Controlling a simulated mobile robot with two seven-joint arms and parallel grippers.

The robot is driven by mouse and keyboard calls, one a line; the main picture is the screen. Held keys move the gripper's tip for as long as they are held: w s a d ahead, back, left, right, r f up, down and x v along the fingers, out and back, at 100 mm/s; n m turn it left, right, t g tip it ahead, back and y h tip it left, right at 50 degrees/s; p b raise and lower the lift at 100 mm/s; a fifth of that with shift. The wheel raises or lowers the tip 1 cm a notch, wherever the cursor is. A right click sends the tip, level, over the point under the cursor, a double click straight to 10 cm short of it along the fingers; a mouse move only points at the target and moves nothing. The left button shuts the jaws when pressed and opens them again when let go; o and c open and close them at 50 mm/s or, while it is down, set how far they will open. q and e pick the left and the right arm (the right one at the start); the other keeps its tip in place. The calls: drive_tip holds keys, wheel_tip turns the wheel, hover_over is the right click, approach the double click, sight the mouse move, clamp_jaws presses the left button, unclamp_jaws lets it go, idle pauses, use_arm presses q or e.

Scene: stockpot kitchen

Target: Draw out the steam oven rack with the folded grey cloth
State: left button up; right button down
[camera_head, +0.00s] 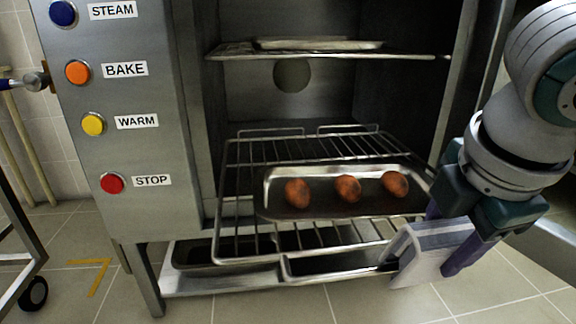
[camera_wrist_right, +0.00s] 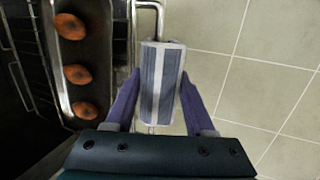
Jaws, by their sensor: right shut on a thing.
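The wire oven rack (camera_head: 247,260) extends partly out of the open steam oven, tilted in the picture, with its front rail past the oven opening. A metal tray (camera_head: 270,207) with three brown rolls (camera_head: 347,189) rests on it. The folded grey cloth (camera_head: 428,262), pale with grey stripes, lies over the right end of the front rail; it also shows in the right wrist view (camera_wrist_right: 162,85). My right gripper (camera_head: 438,240) is shut on the cloth, with its purple fingers on either side. The rail under the cloth is hidden. My left gripper is not in view.
An upper rack (camera_head: 330,56) with a flat tray stays inside the oven. Dark trays (camera_head: 215,252) sit on a low shelf below. Labelled buttons (camera_head: 78,72) line the left panel. Tiled floor (camera_wrist_right: 240,75) in front is clear. A wheeled cart (camera_head: 22,245) stands at left.

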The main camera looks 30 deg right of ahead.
drive_tip(key=shift+r, duration=0.25)
idle(0.3)
drive_tip(key=shift+s+r+p, duration=0.2)
drive_tip(key=shift+r+p, duration=0.45)
drive_tip(key=shift+p, duration=0.1)
drive_tip(key=shift+p+v, duration=1.55)
drive_tip(key=shift+v, duration=0.3)
drive_tip(key=shift+s+d, duration=0.1)
drive_tip(key=shift+s, duration=0.1)
